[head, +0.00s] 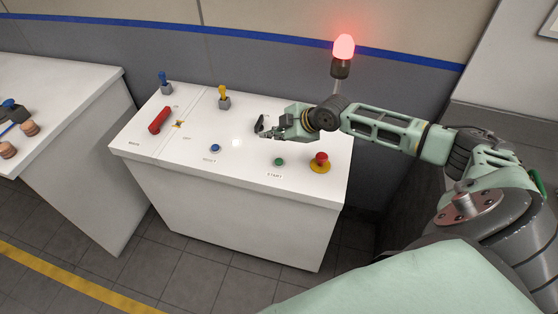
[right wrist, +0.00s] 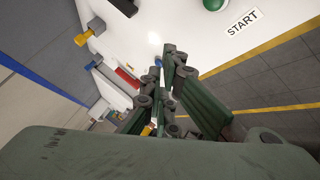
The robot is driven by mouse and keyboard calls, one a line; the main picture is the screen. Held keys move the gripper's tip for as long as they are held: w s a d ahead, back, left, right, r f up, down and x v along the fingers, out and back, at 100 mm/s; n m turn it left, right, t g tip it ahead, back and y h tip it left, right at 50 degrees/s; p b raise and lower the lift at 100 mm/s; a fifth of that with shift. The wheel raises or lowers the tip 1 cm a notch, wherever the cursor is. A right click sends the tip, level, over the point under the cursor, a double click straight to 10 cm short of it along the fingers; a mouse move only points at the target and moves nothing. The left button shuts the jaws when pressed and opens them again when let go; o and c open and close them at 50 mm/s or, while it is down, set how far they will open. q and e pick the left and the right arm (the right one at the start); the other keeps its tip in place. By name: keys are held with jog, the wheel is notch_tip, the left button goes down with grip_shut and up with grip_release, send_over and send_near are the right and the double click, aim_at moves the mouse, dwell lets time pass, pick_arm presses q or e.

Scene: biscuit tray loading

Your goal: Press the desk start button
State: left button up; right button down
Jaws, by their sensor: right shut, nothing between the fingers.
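The green start button (head: 279,162) sits on the white desk (head: 250,185) near its front edge, behind the START label (head: 275,175). It also shows at the top edge of the right wrist view (right wrist: 214,4), partly cut off, next to the label (right wrist: 243,22). My right gripper (head: 259,128) is shut and empty, above the desk behind and to the left of the green button, apart from it. Its fingers (right wrist: 166,62) also show in the right wrist view, pointing away from the green button. My left gripper is not in view.
A red mushroom button (head: 320,158) on a yellow base stands right of the green one. A blue button (head: 215,148), a red handle (head: 160,120), a yellow lever (head: 223,91) and a blue lever (head: 164,77) are further left. A red lamp (head: 343,47) glows behind the desk.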

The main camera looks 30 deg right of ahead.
jog(key=b, duration=0.7)
send_over(279, 162)
jog(key=a, duration=0.2)
jog(key=f, duration=0.9)
jog(key=shift+w+d, duration=0.2)
dwell(0.5)
jog(key=shift+f+b, duration=0.3)
jog(key=shift+f, duration=0.05)
jog(key=shift+f+b, duration=0.5)
jog(key=shift+f, duration=0.05)
dwell(0.7)
jog(key=shift+s+r, duration=0.1)
jog(key=shift+r+p, duration=0.7)
jog(key=shift+r, duration=0.15)
